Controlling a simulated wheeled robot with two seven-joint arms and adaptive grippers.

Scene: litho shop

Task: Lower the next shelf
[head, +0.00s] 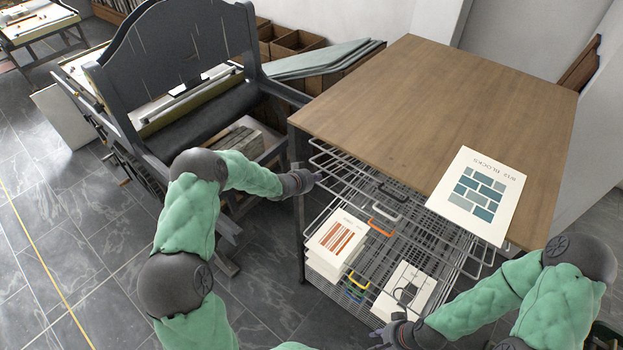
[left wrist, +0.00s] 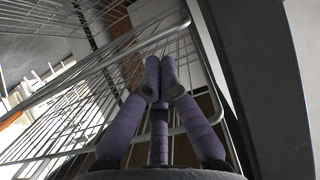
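The drying rack stands under a wooden top, with several wire shelves (head: 330,150) raised at a slant, close together beneath it. A black handle (head: 393,193), a grey handle (head: 383,212) and an orange handle (head: 378,228) show on front rims. My left gripper (head: 314,177) is at the raised shelves' left side. In the left wrist view its purple fingers (left wrist: 160,78) come together at the tips, close to a shelf rim (left wrist: 110,63); no rim is clearly seen between them. My right gripper (head: 380,336) is low at the rack's front right; its fingers are too small to read.
Lower shelves hold a striped orange print (head: 338,238) and another print (head: 405,288). Yellow, green and blue handles show low down. A blue block print (head: 478,195) overhangs the wooden top (head: 430,95). A dark press (head: 180,50) stands left; the floor in front is clear.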

